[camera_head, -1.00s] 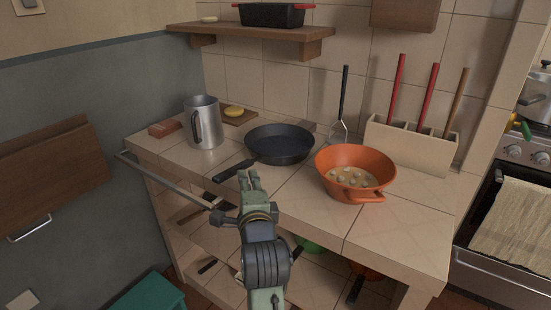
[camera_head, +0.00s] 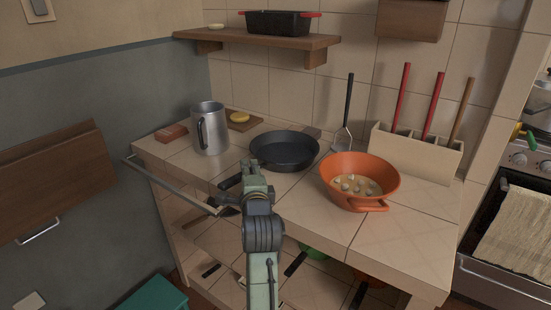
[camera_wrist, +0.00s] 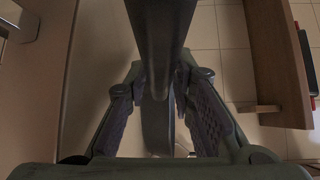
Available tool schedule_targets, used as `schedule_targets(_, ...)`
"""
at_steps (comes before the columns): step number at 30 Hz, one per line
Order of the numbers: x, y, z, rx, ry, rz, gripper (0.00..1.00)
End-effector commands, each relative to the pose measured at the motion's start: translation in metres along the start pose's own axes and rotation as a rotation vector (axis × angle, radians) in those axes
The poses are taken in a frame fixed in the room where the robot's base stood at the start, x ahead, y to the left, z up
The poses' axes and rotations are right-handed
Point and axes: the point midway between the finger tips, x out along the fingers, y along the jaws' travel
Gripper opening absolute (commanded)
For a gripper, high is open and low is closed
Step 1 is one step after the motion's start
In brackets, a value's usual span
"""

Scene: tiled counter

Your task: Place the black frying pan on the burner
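The black frying pan (camera_head: 286,151) sits flat on the tiled counter, its handle (camera_head: 229,182) pointing front left. My gripper (camera_head: 254,168) is at the handle in the head view and hides part of it. In the wrist view a dark bar, apparently the handle (camera_wrist: 158,45), runs between the two finger pads of my gripper (camera_wrist: 158,115). The pads stand apart, with gaps beside the bar, so the gripper looks open around or over it. Contact cannot be told. The stove (camera_head: 515,220) is at the right edge; no bare burner is visible.
An orange colander (camera_head: 347,195) with small pale pieces stands right of the pan. A metal jug (camera_head: 210,132) is to its left. A utensil holder (camera_head: 418,152) stands behind the colander. A pot (camera_head: 540,100) is at the stove. A wooden shelf (camera_head: 262,42) hangs above; a rail lines the counter's left front.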

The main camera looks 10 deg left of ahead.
Motion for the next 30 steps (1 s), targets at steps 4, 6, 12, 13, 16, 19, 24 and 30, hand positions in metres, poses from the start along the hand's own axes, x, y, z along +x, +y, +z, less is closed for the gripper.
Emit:
schedule_targets(4,-0.0002,0.0002,-0.0001,0.000,0.000,0.000,0.14)
schedule_targets(6,-0.0003,0.0002,-0.0001,0.000,0.000,0.000,0.10)
schedule_targets(12,-0.0004,0.0002,-0.0001,0.000,0.000,0.001,0.00)
schedule_targets(13,-0.0004,0.0003,-0.0001,0.000,0.000,0.001,0.00)
schedule_targets(16,-0.0004,0.0003,-0.0001,0.000,0.000,0.001,0.00)
schedule_targets(19,-0.0004,0.0003,-0.0001,0.000,0.000,0.001,0.00)
schedule_targets(24,-0.0004,0.0004,-0.0001,0.000,0.000,0.001,0.00)
schedule_targets(30,-0.0009,-0.0016,0.0000,0.000,0.000,-0.004,0.00)
